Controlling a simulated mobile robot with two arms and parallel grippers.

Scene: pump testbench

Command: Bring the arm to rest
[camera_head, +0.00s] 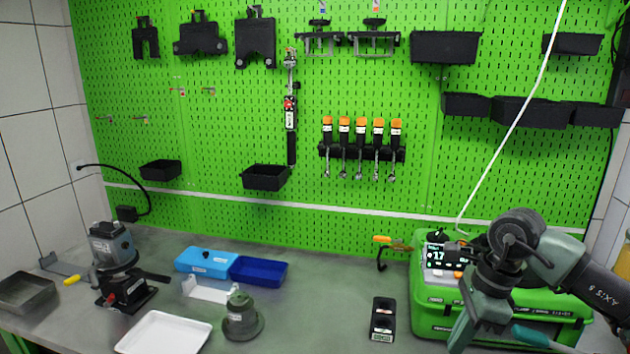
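My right arm comes in from the right edge, in front of the green pump test case (432,318). My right gripper (484,332) hangs down over the front of this case, near the bottom of the picture. Its fingertips are not clear against the case, so I cannot tell whether it is open or holds anything. A teal handle-like part (531,337) shows just right of it; I cannot tell what it belongs to. My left arm and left gripper are not in view.
The grey bench (325,300) holds a pump-like device (113,245), a blue box (206,262), a white tray (165,335), a grey-green round part (241,318) and a black holder (383,319). A green pegboard (230,110) with tools and black bins stands behind. The bench middle has free room.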

